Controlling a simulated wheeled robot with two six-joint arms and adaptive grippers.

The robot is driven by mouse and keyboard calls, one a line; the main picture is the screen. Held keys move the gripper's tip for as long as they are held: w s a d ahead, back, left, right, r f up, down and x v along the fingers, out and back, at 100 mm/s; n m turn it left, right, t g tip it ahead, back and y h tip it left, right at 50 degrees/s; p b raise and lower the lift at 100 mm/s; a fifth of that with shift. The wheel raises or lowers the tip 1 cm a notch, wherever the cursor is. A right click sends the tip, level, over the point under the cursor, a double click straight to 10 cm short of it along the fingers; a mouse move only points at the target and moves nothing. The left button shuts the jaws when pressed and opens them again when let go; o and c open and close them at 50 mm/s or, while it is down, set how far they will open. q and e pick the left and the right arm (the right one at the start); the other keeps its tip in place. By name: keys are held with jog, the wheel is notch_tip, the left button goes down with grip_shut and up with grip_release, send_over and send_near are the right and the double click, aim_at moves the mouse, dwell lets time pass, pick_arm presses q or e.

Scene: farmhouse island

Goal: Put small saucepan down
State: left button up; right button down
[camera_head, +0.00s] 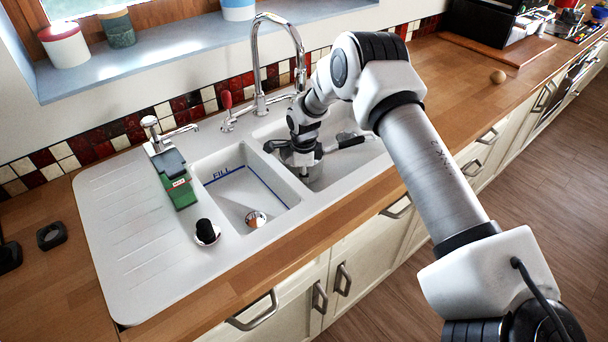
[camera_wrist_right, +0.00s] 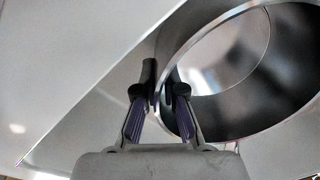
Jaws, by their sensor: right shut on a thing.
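The small saucepan (camera_head: 316,174) is a grey metal pan in the right basin of the white sink. Part of it is hidden behind my right gripper (camera_head: 303,168). In the right wrist view the pan's round open inside (camera_wrist_right: 245,112) fills the upper right. There my right gripper (camera_wrist_right: 166,92) is shut on the pan's near rim, one finger outside the wall and one inside. Whether the pan's base touches the basin floor cannot be told. My left gripper is not in view.
The left basin (camera_head: 240,185) has a blue fill line and a drain. A divider separates the basins. A tall chrome tap (camera_head: 300,60) stands behind. A green sponge-like block (camera_head: 178,185) and a black knob (camera_head: 205,230) sit left. An egg (camera_head: 498,76) lies on the right counter.

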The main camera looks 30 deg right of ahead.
jog(key=shift+f, duration=0.5)
jog(key=c, duration=1.3)
grip_release()
jog(key=shift+r, duration=0.1)
jog(key=shift+r, duration=0.35)
jog(key=r, duration=0.4)
jog(key=r+b, duration=0.1)
jog(key=r, duration=0.3)
jog(key=r+b, duration=0.1)
jog(key=r, duration=0.3)
jog(key=shift+s+a+r, duration=0.15)
jog(key=shift+s+a, duration=0.15)
jog(key=shift+s, duration=0.05)
